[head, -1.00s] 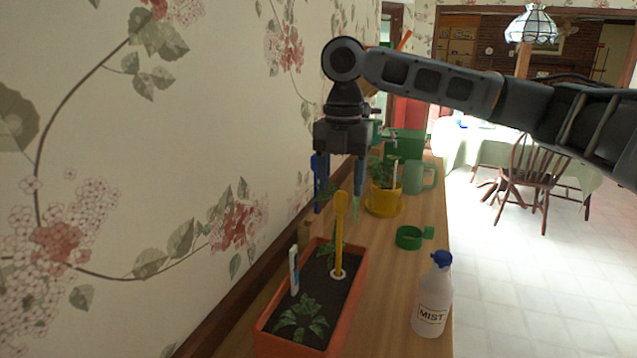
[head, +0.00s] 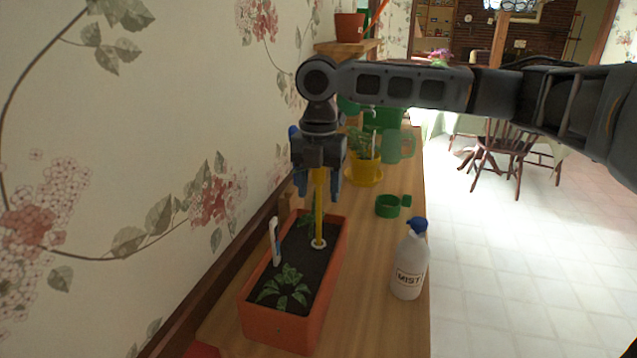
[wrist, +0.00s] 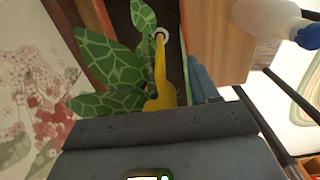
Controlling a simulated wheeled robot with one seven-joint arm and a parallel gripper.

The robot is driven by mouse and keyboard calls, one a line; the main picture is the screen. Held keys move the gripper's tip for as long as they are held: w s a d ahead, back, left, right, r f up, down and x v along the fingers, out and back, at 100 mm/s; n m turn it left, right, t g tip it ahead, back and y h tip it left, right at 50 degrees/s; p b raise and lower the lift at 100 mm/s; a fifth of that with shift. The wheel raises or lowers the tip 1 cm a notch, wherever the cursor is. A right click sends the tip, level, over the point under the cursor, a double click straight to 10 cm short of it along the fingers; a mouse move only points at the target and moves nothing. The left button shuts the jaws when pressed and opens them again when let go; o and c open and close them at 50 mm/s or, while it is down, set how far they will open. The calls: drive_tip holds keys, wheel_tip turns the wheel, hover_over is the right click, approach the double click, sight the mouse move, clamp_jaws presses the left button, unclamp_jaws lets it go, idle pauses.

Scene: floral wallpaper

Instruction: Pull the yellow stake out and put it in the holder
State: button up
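The yellow stake (head: 319,205) stands upright in the dark soil of an orange planter (head: 275,325), with a white ring (head: 318,244) around its base. My gripper (head: 319,194) points down over the stake's upper part. Its blue fingers are apart, one on each side of the stake, with gaps showing. In the wrist view the stake (wrist: 165,75) runs down to the white ring (wrist: 160,33), and one blue finger (wrist: 200,80) shows at its right. A green ring-shaped holder (head: 387,206) with a small block stands on the wooden shelf, right of the planter.
A white label (head: 274,240) and leafy plants (head: 285,287) stand in the planter near the stake. A mist bottle (head: 409,265) stands to the right. A yellow pot (head: 363,173) and green mug (head: 399,146) are behind. The wallpapered wall is close at left.

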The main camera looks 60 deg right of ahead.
clamp_jaws()
idle(0.3)
drive_tip(key=shift+r, duration=0.1)
drive_tip(key=shift+r+p, duration=2.15)
drive_tip(key=shift+r, duration=2.5)
